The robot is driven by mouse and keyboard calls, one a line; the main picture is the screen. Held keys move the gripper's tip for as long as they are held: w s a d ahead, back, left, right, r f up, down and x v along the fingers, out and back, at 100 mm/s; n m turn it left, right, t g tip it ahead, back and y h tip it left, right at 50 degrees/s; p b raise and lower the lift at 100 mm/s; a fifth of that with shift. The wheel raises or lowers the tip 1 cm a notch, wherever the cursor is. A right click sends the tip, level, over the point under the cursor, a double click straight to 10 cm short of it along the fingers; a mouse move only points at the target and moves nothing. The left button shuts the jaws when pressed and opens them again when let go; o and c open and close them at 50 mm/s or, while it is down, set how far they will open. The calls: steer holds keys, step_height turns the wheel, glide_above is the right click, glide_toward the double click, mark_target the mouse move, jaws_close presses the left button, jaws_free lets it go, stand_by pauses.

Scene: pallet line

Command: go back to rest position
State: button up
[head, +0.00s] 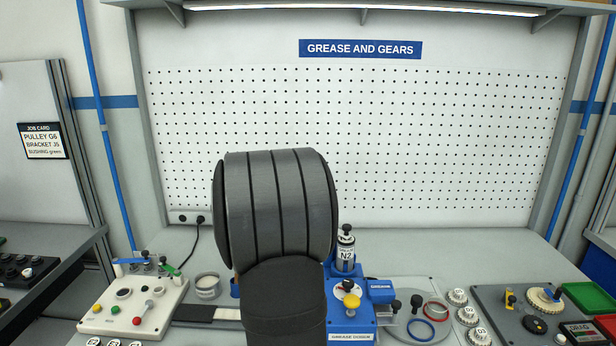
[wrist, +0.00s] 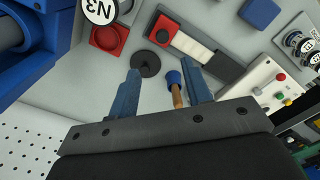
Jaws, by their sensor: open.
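In the wrist view my gripper (wrist: 160,80) is open, its two blue fingers apart. It hangs over the bench and holds nothing that I can see. Between the fingers, a dark round disc (wrist: 146,64) and a small tool with a blue head and wooden handle (wrist: 176,90) show on the bench beyond. The tool appears close to the right finger; I cannot tell how far below it is. In the head view my arm fills the middle and hides my gripper.
The blue grease station (head: 351,337) stands right of my arm, with a canister labelled N2 (head: 345,253) behind it. A white control panel (head: 133,303) is at left. A canister labelled N3 (wrist: 98,11) is near my left finger. A pegboard (head: 430,150) closes the back.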

step_height(320, 180, down, 12)
steer(key=shift+f, duration=0.2)
steer(key=shift+a+f, duration=0.15)
steer(key=shift+a, duration=0.35)
steer(key=shift+d, duration=0.1)
